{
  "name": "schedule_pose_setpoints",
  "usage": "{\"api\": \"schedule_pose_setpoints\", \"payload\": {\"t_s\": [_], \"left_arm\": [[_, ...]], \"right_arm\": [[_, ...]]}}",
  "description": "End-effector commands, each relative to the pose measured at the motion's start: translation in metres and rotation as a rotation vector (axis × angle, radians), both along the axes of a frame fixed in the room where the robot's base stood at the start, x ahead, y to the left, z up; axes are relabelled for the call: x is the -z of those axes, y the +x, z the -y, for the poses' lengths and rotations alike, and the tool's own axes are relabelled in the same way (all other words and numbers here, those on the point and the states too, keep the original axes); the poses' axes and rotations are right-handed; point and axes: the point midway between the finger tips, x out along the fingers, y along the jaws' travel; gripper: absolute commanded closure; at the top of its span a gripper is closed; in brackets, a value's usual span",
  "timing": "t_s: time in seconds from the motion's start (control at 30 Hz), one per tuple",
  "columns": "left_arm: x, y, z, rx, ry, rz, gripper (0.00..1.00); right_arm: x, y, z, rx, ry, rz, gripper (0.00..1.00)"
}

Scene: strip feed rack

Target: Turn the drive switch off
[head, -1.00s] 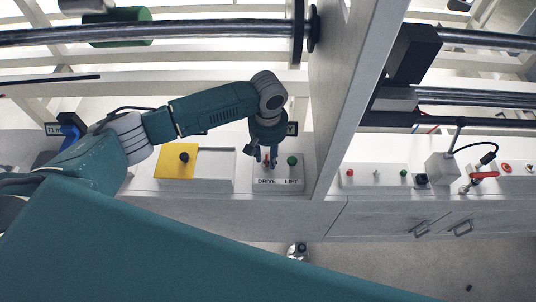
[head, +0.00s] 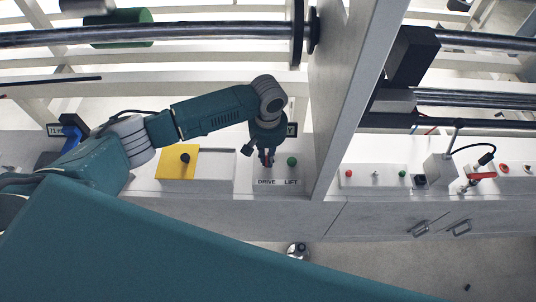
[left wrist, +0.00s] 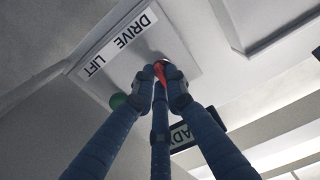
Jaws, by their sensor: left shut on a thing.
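The drive switch is the red handle (left wrist: 161,74) on a light panel (head: 293,184) labelled DRIVE and LIFT. In the left wrist view it shows between my fingertips, next to the DRIVE end of the label. My left gripper (head: 267,160) reaches down from above and is shut on this red switch; it also shows in the left wrist view (left wrist: 165,78). The fingers hide most of the switch, so its exact setting cannot be told. The green LIFT knob (head: 291,161) is beside it, apart from the fingers. My right gripper is not in view.
A yellow plate (head: 176,165) with a black knob is left of the panel. A tall white post (head: 340,95) stands close on the right. Beyond it are a strip of small buttons (head: 376,173) and a red lever (head: 482,176). Metal rollers (head: 150,33) run behind.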

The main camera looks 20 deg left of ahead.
Motion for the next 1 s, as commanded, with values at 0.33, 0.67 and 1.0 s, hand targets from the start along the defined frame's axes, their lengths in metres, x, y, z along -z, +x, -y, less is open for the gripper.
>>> {"api": "schedule_pose_setpoints", "payload": {"t_s": [0.33,0.67,1.0], "left_arm": [[-0.005,-0.002,0.000,0.285,0.000,-0.003,1.00],[-0.003,-0.003,0.000,0.599,0.000,-0.003,1.00],[-0.002,-0.003,-0.001,0.922,-0.001,-0.001,1.00]], "right_arm": [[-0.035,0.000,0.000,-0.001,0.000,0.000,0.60],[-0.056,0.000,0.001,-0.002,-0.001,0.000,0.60],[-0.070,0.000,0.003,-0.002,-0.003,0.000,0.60]]}}
